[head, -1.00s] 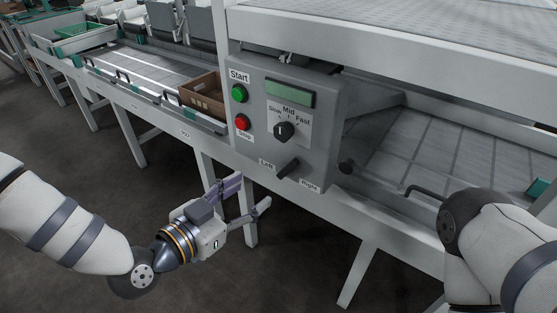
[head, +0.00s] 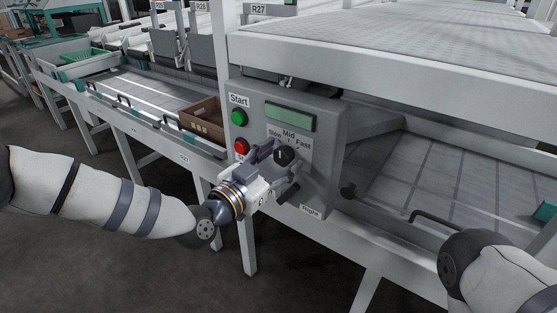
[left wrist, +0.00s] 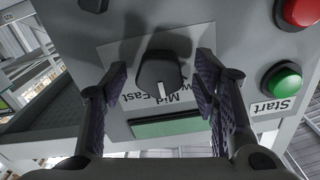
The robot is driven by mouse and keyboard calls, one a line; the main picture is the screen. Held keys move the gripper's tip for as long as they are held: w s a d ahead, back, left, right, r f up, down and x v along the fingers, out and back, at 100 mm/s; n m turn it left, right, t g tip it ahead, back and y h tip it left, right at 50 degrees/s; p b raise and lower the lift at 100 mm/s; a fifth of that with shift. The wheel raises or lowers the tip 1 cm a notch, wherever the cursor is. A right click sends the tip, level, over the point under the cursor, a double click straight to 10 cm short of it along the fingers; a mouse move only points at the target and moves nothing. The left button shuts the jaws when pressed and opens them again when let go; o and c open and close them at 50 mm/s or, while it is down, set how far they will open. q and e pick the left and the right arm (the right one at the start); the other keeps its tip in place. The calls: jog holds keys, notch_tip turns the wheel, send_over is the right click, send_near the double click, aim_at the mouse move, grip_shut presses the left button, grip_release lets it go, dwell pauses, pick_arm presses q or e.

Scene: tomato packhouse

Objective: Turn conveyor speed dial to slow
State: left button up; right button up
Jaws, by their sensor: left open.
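The speed dial (head: 284,156) is a black knob on the grey control panel (head: 325,160), below the labels Slow, Mid and Fast. In the left wrist view the dial (left wrist: 160,70) appears upside down, with its white mark pointing toward Mid. My left gripper (head: 278,170) is open at the panel, with one finger on each side of the dial. In the left wrist view the gripper (left wrist: 160,76) shows gaps between both fingers and the knob. Whether the fingertips reach the knob's depth is unclear. My right gripper is out of view.
The Left/Right switch below is largely hidden by my gripper. A brown crate (head: 203,114) stands on the conveyor at left.

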pick_arm(q)
jog(key=c, duration=1.2)
jog(key=shift+o, duration=0.2)
jog(key=n+b, duration=0.1)
jog(key=n, duration=0.3)
jog(key=shift+f+n, duration=0.15)
jog(key=shift+n, duration=0.25)
jog(key=n+b, duration=0.1)
jog(key=n, duration=0.3)
jog(key=shift+s+n, duration=0.1)
jog(key=shift+n, duration=0.3)
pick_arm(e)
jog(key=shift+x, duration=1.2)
pick_arm(q)
jog(key=shift+n, duration=0.3)
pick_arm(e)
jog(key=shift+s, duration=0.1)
pick_arm(q)
jog(key=o, duration=1.2)
jog(key=shift+c, duration=0.2)
